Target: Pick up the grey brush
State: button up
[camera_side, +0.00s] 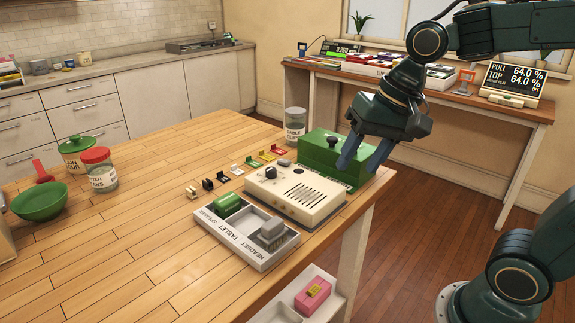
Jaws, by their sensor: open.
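A grey block-shaped thing with a raised top, which looks like the grey brush (271,233), sits in the right-hand compartment of a pale tray (262,263), by the word HEADSET. My gripper (361,166) is open, its two blue-grey fingers apart and pointing down. It is at the right end of a green box with a black knob (325,153), above and to the right of the brush and well apart from it. I cannot tell whether a finger touches the green box.
A cream device with a grille (297,193) stands between the tray and the green box. A green item (227,205) lies in the tray's left compartment. Several small coloured clips (253,162) lie behind, near a labelled jar (295,124). The table's left front is clear.

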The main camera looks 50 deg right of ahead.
jog(key=w+a+f+m+g+y, duration=0.1)
jog(key=w+f+m+g+y, duration=0.15)
jog(key=w+m, duration=0.5)
jog(key=m+g, duration=0.1)
jog(key=m, duration=0.3)
send_near(273, 222)
jog(key=d, duration=0.1)
jog(key=shift+w+r+y, duration=0.15)
jog(key=shift+r+y, duration=0.1)
jog(key=shift+r, duration=0.15)
jog(key=shift+f, duration=0.1)
jog(key=shift+x, duration=4.15)
jog(key=shift+x, duration=2.6)
jog(key=shift+s+a, duration=0.1)
jog(key=shift+s, duration=0.1)
